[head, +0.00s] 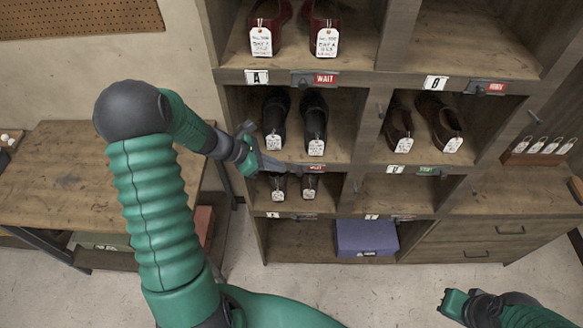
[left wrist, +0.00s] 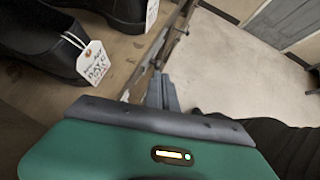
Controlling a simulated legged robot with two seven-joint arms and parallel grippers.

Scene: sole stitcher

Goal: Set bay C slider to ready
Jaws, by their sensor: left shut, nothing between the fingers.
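The bay C slider (head: 313,168) is a small tab with a red face on the shelf edge below the black shoes; its lettering is too small to read. The bay C letter plate is not visible, with my gripper in front of that stretch of edge. My left gripper (head: 272,164) is shut and empty at this edge, left of the slider. Its closed fingers also show in the left wrist view (left wrist: 162,92), beside the shelf edge; contact cannot be told. My right gripper (head: 455,300) is low at the right, away from the shelf, its jaw opening unclear.
Black shoes (head: 315,118) with white tags stand in the bay above the edge. Bay A's slider (head: 315,79) reads WAIT in red. The bay right of C has a green slider (head: 427,171) below brown shoes (head: 438,120). A purple box (head: 366,238) sits below. A wooden table (head: 60,190) stands left.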

